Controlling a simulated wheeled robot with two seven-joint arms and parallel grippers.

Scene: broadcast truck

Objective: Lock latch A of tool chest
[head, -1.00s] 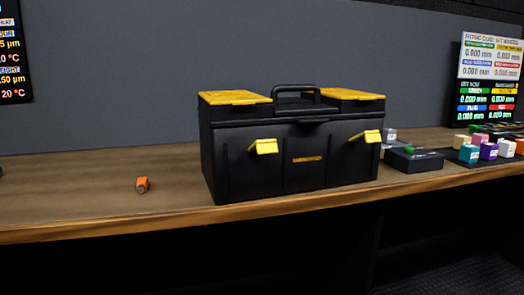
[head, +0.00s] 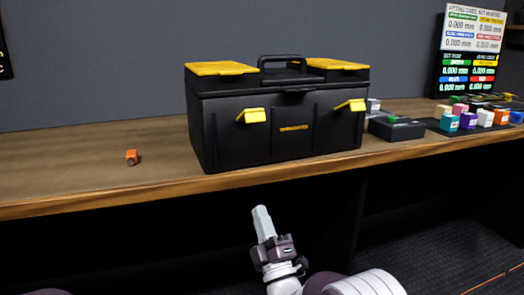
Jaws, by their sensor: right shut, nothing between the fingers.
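The black tool chest (head: 222,135) with yellow lid panels stands closed on the wooden bench near its front edge. It has two yellow latches on its front, a left latch (head: 251,115) and a right latch (head: 350,105). Both stick outward from the front face. No letter marks which one is latch A. My right gripper (head: 262,214) is shut and empty, below and in front of the bench edge, apart from the chest. My left gripper is not in view; only a small piece of my body shows at the bottom left.
A small orange object (head: 132,158) lies on the bench left of the chest. A dark box (head: 396,128) and several coloured blocks (head: 468,121) sit to the right, under a display board (head: 470,55). The bench front edge (head: 100,200) lies between my gripper and the chest.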

